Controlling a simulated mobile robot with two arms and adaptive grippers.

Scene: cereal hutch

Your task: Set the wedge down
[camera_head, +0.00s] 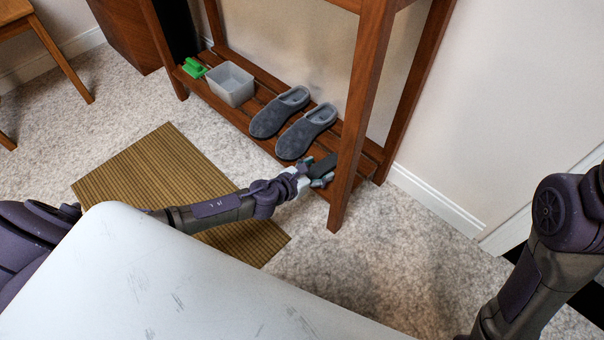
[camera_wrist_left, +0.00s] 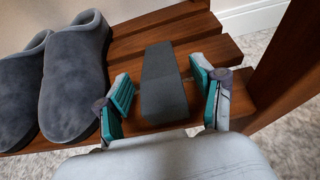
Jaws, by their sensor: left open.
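The wedge (camera_wrist_left: 163,88) is dark grey and rests on the slatted wooden shelf, right of the slippers, in the left wrist view. In the head view the wedge (camera_head: 324,164) shows in part at the shelf's right end, near the front leg. My left gripper (camera_wrist_left: 163,100) is open, with one teal-padded finger on each side of the wedge. A gap shows between the wedge and each finger. In the head view the left gripper (camera_head: 318,178) reaches the shelf from the left. My right arm shows at the right edge, but its gripper is out of view.
Grey slippers (camera_head: 309,132) lie just left of the wedge. A grey bin (camera_head: 231,85) and a green brush-like item (camera_head: 193,68) stand further left on the shelf. A wooden leg (camera_head: 357,120) rises close right of my left gripper. A woven mat (camera_head: 150,170) lies on the carpet.

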